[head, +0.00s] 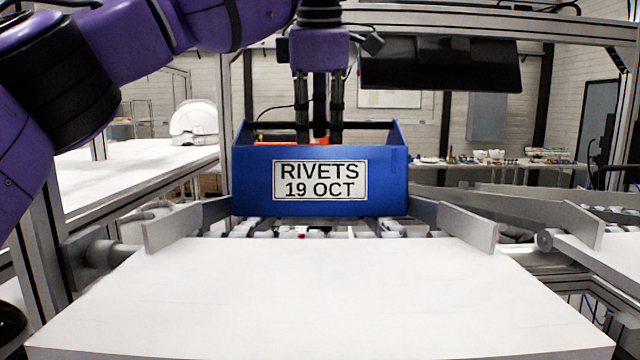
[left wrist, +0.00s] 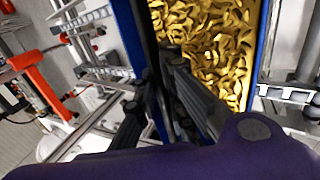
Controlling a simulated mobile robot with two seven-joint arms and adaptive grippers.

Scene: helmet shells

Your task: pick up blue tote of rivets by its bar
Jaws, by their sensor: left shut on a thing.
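The blue tote (head: 220,180), labelled "RIVETS 19 OCT", is upright in the middle of the head view, at the far end of the white surface. My left gripper (head: 320,132) points straight down into its open top, and its fingertips are hidden behind the front wall. In the left wrist view the gripper (left wrist: 160,85) is shut on the tote's dark bar (left wrist: 147,50). Golden rivets (left wrist: 212,45) fill the tote to the right of the bar. I cannot tell whether the tote's underside touches the rollers below. My right gripper is not in view.
Grey angled guide rails (head: 185,226) and (head: 466,226) flank the tote. A white flat surface (head: 320,295) lies clear in front. A white helmet shell (head: 195,120) stands on the left table. A dark screen (head: 440,66) hangs behind and above, right of the gripper.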

